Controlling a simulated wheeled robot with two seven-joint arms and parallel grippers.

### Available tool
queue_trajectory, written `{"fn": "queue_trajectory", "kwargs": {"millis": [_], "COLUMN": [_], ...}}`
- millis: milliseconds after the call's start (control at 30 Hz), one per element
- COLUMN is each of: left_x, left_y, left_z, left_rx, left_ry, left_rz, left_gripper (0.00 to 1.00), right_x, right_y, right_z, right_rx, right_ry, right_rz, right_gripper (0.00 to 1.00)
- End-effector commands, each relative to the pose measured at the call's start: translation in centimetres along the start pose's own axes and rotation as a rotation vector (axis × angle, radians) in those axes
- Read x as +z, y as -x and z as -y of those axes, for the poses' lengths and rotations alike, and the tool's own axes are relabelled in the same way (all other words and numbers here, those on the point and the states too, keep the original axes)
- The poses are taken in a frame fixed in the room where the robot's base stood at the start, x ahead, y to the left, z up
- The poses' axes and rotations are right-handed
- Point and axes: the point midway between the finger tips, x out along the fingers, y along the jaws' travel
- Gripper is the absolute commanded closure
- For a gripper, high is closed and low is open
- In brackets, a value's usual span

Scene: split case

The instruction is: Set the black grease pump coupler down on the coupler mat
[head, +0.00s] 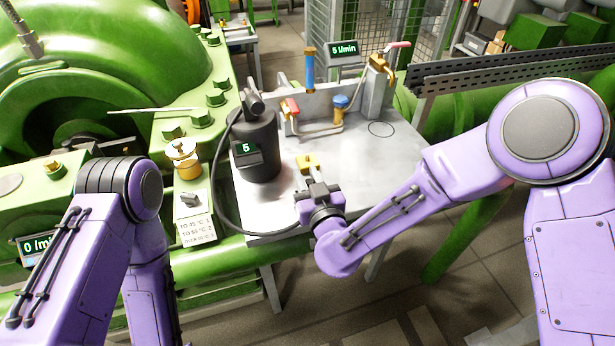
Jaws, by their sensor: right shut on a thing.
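The black grease pump (258,145) stands on the grey bench, with a small display reading 5 on its front. Its black hose (222,200) loops down the left side and runs along the bench's front edge to my right gripper. My right gripper (315,186) is shut on the black coupler, low over the front of the bench. The coupler is mostly hidden by the jaws, and I cannot tell whether it touches the bench. A small yellow piece (307,161) lies just beyond the fingertips. I cannot make out the coupler mat for certain. My left gripper is out of view.
A dark ring marks the bench below the tap. Green machinery (60,90) borders it on the left.

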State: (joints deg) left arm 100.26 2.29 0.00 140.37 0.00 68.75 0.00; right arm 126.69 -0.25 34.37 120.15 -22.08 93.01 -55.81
Motion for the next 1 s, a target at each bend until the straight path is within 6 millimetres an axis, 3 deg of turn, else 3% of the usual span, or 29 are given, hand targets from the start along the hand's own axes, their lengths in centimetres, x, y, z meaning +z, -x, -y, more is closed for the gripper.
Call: {"fn": "queue_trajectory", "kwargs": {"millis": [533, 567, 633, 667, 1000], "left_x": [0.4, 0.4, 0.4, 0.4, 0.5], "left_y": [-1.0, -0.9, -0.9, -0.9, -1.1], "left_z": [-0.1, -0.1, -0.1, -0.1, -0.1], "left_rx": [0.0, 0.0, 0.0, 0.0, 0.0], "left_ry": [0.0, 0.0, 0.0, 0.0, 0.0], "left_rz": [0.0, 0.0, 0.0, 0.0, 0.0], "left_gripper": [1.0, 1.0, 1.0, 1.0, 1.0], "right_x": [1.2, 1.2, 1.1, 1.1, 1.2], "right_y": [-0.1, -0.1, -0.1, -0.1, 0.6], "right_z": [0.0, 0.0, 0.0, 0.0, 0.0], "right_rx": [0.0, 0.0, 0.0, 0.0, -0.001], "right_ry": [0.0, 0.0, 0.0, 0.0, 0.001], "right_rz": [0.0, 0.0, 0.0, 0.0, 0.0], "right_gripper": [1.0, 0.7, 0.47, 0.43, 0.43]}}
